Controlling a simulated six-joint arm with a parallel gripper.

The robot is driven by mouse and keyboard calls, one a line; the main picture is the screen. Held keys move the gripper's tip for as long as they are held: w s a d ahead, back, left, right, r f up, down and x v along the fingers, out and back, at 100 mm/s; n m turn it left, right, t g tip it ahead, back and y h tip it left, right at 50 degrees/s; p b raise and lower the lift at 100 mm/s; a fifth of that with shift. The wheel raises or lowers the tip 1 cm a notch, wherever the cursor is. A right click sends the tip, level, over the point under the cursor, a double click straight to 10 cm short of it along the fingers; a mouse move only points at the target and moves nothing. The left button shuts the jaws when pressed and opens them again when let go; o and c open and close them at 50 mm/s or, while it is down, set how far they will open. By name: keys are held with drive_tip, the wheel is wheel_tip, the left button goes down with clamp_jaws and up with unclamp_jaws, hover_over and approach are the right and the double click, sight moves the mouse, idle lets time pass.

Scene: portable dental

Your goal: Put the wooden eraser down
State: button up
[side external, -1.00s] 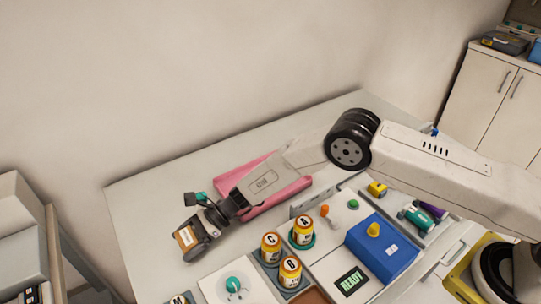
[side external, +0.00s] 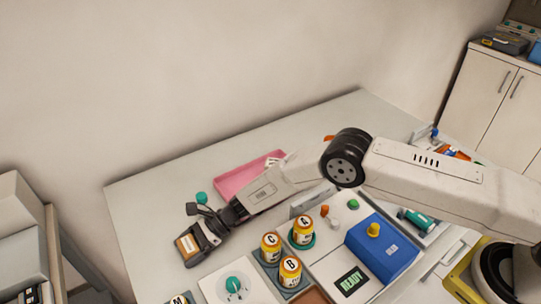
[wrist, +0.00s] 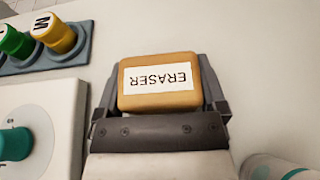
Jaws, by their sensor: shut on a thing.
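The wooden eraser (wrist: 160,82) is a tan block with a white label reading "ERASER", upside down in the wrist view. It also shows in the side view (side external: 187,244) at the end of my gripper (side external: 195,248). In the wrist view my gripper (wrist: 160,100) is shut on it, one finger at each side. The eraser is over or on the bare left part of the pale table (side external: 140,205). I cannot tell whether its underside touches the table.
A pink tray (side external: 232,182) lies behind my arm. Yellow jars marked A (side external: 303,230), B (side external: 290,270) and C (side external: 271,246) stand to the right. A white panel with a teal knob (side external: 234,286) is in front. A blue box (side external: 383,250) stands further right. The table's left part is clear.

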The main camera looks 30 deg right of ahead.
drive_tip(key=shift+f, duration=0.1)
drive_tip(key=o, duration=0.9)
drive_tip(key=shift+v, duration=6.05)
drive_tip(key=shift+s+d+r+n+t+h, duration=0.45)
drive_tip(key=shift+s+d+r+n+h, duration=2.3)
drive_tip(key=shift+d, duration=2)
drive_tip(key=shift+s+d+r+n+t+h, duration=0.4)
drive_tip(key=shift+s+d+r+n+h, duration=1.3)
drive_tip(key=shift+s+d+r+n, duration=2.1)
drive_tip(key=shift+s+d+r+n+t+h, duration=0.45)
drive_tip(key=shift+s+d+r+n+h, duration=1.5)
drive_tip(key=shift+s+d, duration=3)
